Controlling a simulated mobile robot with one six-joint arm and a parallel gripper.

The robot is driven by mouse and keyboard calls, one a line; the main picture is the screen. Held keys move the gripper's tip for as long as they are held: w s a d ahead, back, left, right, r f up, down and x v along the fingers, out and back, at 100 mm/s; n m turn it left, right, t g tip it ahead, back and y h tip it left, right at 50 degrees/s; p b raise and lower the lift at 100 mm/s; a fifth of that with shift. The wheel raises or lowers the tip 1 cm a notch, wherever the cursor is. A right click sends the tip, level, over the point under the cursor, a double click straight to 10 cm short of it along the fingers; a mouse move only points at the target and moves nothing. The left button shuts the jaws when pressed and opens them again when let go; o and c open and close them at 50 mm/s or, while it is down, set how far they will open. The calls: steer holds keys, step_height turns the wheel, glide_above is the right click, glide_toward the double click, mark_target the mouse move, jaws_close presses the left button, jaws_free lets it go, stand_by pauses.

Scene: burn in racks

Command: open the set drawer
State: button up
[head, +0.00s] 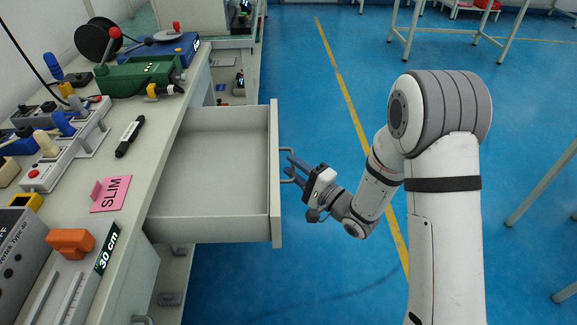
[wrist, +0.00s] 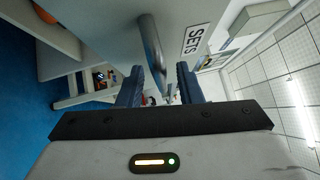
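The set drawer (head: 215,221) is pulled well out of the bench in the head view, and its inside is empty. In the wrist view its front carries a label reading "SETS" (wrist: 193,39). Its grey bar handle (head: 287,180) is on the outer face and also shows in the wrist view (wrist: 151,50). My gripper (head: 292,164) is at this handle. In the wrist view its two blue fingers (wrist: 160,85) stand apart on either side of the bar, with a visible gap, so it looks open around the handle.
The bench top (head: 150,176) left of the drawer holds a black marker (head: 130,137), a pink "SLIM" card (head: 111,194), an orange block (head: 71,243) and several devices. The blue floor right of the drawer is open, with table frames farther off.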

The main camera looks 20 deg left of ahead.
steer(key=r+v, duration=0.1)
steer(key=v, duration=0.5)
steer(key=shift+s+d+f+p, duration=0.2)
steer(key=shift+d+f+p, duration=0.15)
steer(key=shift+d+f, duration=0.15)
steer(key=w+d+r+n+t+h+p, duration=0.2)
steer(key=w+d+r+t+h+p, duration=0.1)
steer(key=w+d+r+h+p, duration=0.4)
steer(key=d+r+n+h+p, duration=0.1)
steer(key=d+r+h+p, duration=0.6)
steer(key=d+r, duration=0.45)
steer(key=s+d+r+n+g+h+p, duration=0.1)
steer(key=s+d+r+g+h+p, duration=0.35)
steer(key=s+d+r, duration=0.5)
steer(key=s+r+n+g+p, duration=0.1)
steer(key=s+r+g+p, duration=0.2)
steer(key=s, duration=1)
step_height(320, 180, up, 3)
steer(key=shift+d+f+n+p, duration=0.2)
steer(key=shift+d+n+p, duration=0.2)
steer(key=shift+p, duration=0.25)
